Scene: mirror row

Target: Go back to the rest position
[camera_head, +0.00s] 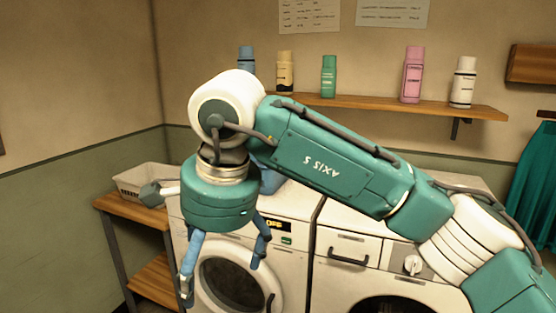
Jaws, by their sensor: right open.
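My right arm comes in from the lower right and reaches across the middle of the head view. My right gripper (224,268) points down, with its blue fingers spread apart and nothing seen between them. It hangs in front of the left washing machine (298,213), near that machine's round door. My left gripper and left arm do not show.
A second white machine (345,247) stands to the right. A wooden shelf (385,103) holds several bottles, among them a pink bottle (412,75). A pale basket (128,181) sits on a wooden stand (128,208) at left. Teal cloth (535,180) hangs at right.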

